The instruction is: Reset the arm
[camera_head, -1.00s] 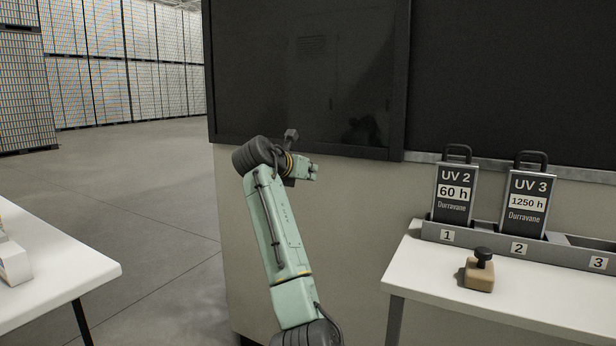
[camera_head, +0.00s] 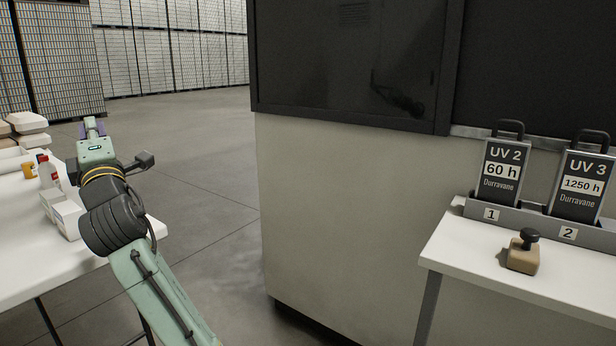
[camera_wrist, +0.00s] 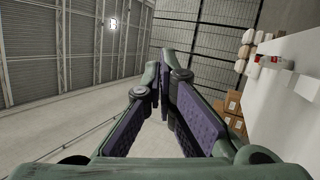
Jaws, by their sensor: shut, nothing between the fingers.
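My gripper (camera_head: 92,128) is at the left in the head view, raised near the edge of the left table and pointing away from me. In the wrist view its two purple-padded fingers (camera_wrist: 163,100) converge toward their tips, with nothing held between them. My arm rises from the bottom of the head view and bends at the dark wrist joint.
The left white table (camera_head: 22,262) carries boxes, bottles and containers close to my arm. A large machine (camera_head: 345,210) stands in the middle. The right table (camera_head: 510,268) holds a stamp-like object (camera_head: 523,252) and UV cassettes (camera_head: 502,172) in a numbered rack. Open floor (camera_head: 215,190) lies between.

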